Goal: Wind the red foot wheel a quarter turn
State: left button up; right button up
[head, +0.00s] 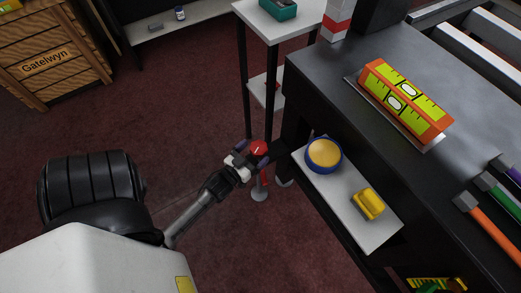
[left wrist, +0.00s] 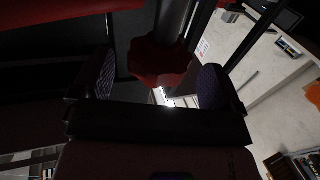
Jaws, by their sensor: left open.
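The red foot wheel (head: 259,148) is a small lobed knob under the corner of the dark table, above a foot post with a grey round base. My left gripper (head: 251,157) reaches it from the lower left with its fingers open. In the left wrist view the red wheel (left wrist: 160,62) lies between the two purple-padded fingers (left wrist: 157,82). A gap shows on each side, so the fingers do not appear to touch it. My right gripper is in neither view.
The dark table (head: 440,75) carries an orange-and-yellow level block (head: 405,100) and several tools. A side shelf (head: 350,213) beside the wheel holds a blue-rimmed yellow bowl (head: 324,155) and a yellow block (head: 368,204). A white stand (head: 262,22) is behind.

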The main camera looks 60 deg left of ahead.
pick_arm(q)
jog(key=shift+x, duration=0.8)
jog(key=shift+w+a, duration=0.1)
jog(key=shift+w, duration=0.2)
jog(key=shift+c, duration=0.3)
